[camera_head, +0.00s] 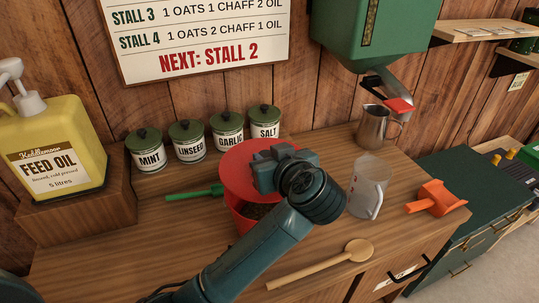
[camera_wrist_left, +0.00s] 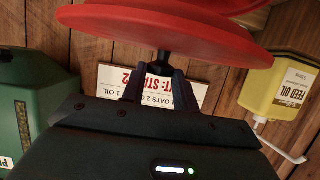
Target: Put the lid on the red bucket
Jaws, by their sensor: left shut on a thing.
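The red lid (camera_head: 236,172) is a round disc held over the red bucket (camera_head: 242,222). It also shows large at the top of the left wrist view (camera_wrist_left: 165,25), with a dark knob below it. My left gripper (camera_head: 272,168) is shut on the lid's knob; the fingers meet it in the left wrist view (camera_wrist_left: 157,82). Dark contents show between the lid and the bucket's near rim, so the lid is not flush there. My arm and the lid hide most of the bucket. My right gripper is not in view.
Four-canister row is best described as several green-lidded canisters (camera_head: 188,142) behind. A green scoop (camera_head: 195,193) lies left of the bucket. A clear jug (camera_head: 366,188), metal pitcher (camera_head: 372,128) and orange scoop (camera_head: 436,198) stand right. A wooden spoon (camera_head: 320,264) lies in front.

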